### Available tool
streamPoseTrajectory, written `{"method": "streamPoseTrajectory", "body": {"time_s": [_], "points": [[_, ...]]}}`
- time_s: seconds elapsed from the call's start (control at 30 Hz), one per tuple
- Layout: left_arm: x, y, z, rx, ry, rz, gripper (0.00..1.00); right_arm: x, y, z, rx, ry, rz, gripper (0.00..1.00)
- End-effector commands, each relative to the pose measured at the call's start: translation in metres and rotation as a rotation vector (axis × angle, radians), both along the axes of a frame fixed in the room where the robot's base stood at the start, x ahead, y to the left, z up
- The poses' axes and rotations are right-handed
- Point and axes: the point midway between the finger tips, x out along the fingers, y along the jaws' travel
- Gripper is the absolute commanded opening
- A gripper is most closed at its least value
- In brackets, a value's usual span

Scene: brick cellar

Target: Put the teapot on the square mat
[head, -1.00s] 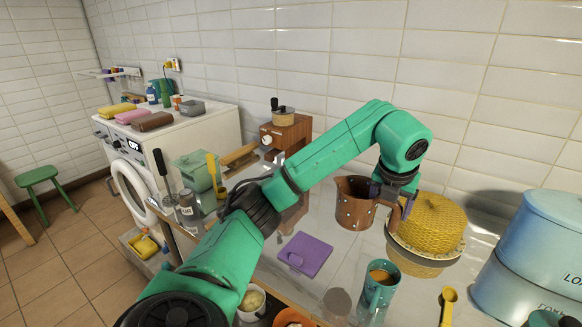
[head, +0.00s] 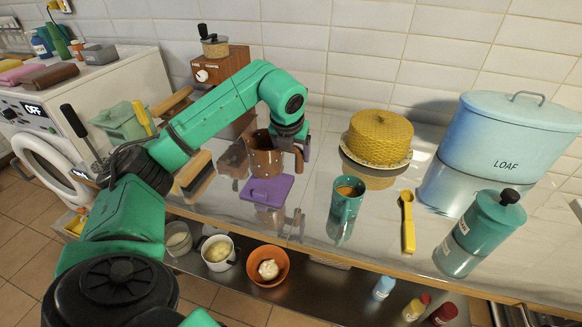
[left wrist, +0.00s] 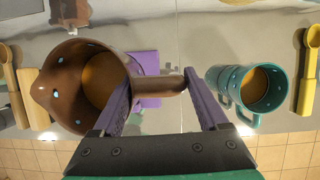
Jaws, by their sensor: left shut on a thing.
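The teapot (head: 264,160) is a brown, open-topped pot with pale blue dots. My left gripper (head: 301,150) is shut on its handle, at the pot's right side. In the left wrist view the teapot (left wrist: 74,88) is at the left, with amber-brown showing inside, and its handle runs between the purple fingers of my left gripper (left wrist: 165,92). The square mat (head: 281,185) is flat and purple, just in front of the teapot in the head view. The mat (left wrist: 149,65) is partly hidden behind the pot in the wrist view. I cannot tell the pot's exact height. My right gripper is not in view.
A teal mug (head: 346,198) stands right of the mat, with a yellow scoop (head: 408,222) beyond it. A yellow domed cover (head: 380,136) sits behind. A teal canister (head: 491,219) and blue loaf bin (head: 508,135) stand right. A wooden grinder (head: 216,72) stands at the back.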

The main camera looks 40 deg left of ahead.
Motion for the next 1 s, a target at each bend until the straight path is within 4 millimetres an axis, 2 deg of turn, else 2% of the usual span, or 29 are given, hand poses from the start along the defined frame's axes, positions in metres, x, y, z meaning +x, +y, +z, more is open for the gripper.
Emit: {"method": "streamPoseTrajectory", "body": {"time_s": [0.3,0.67,0.7,0.73,1.0], "points": [[0.000,0.000,-0.050,0.001,-0.001,0.000,0.00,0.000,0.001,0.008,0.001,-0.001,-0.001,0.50],[0.001,0.000,-0.059,0.001,-0.004,0.001,0.00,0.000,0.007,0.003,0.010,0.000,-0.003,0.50],[0.000,0.000,-0.059,0.000,-0.002,0.001,0.88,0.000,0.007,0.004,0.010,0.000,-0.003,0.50],[0.000,0.000,-0.059,0.000,-0.002,0.001,0.99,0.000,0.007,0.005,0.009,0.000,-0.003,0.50],[0.000,0.000,-0.055,0.000,-0.002,0.001,1.00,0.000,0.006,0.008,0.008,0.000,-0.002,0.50]]}}
